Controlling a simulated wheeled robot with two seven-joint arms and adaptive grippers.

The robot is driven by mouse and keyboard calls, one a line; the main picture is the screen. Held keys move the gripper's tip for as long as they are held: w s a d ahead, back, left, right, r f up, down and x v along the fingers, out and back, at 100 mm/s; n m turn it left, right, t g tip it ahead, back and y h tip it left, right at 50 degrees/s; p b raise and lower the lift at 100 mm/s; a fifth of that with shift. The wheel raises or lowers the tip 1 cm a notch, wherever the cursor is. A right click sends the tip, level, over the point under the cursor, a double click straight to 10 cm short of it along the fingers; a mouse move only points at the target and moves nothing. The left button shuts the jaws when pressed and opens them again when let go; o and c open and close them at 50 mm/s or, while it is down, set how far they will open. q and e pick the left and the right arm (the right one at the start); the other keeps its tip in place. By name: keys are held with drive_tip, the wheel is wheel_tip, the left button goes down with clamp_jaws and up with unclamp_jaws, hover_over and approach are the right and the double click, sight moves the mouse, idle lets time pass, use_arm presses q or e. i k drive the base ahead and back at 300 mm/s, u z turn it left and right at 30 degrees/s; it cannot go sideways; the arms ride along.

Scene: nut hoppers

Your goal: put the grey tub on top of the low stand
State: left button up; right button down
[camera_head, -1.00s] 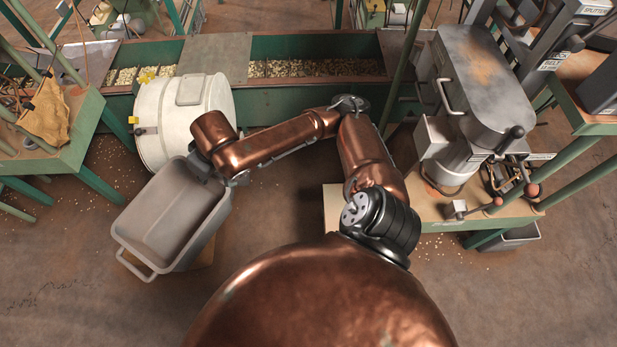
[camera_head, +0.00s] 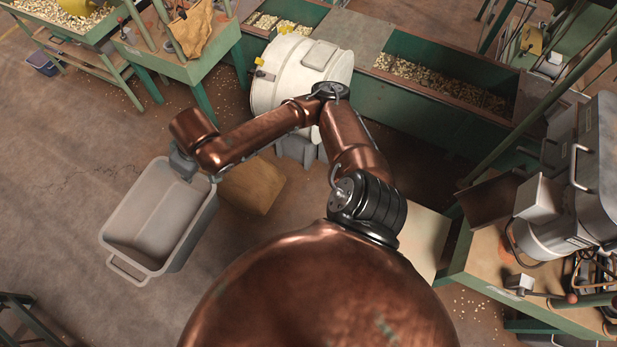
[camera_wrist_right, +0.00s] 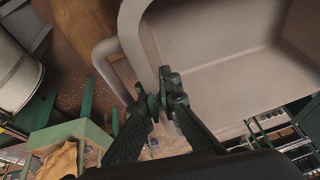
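The grey tub (camera_head: 150,226) is an open, deep bin with a loop handle at its near end, at the left of the head view. My right gripper (camera_head: 186,166) is at the tub's far end. The tub hangs over the floor. A low brown wooden block (camera_head: 255,185), seemingly the low stand, is just right of the tub and partly hidden by my arm. The tub is beside it. My left gripper is not in view.
A white drum (camera_head: 290,80) stands behind the block, before green hoppers (camera_head: 440,85) of nuts. A green bench (camera_head: 185,65) is at the back left. A machine bench (camera_head: 520,290) is at the right. The floor left of the tub is clear.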

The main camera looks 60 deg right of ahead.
sight(414, 238)
drive_tip(key=i, duration=1.2)
drive_tip(key=z, duration=3.7)
drive_tip(key=i, duration=0.5)
drive_tip(key=z, duration=0.05)
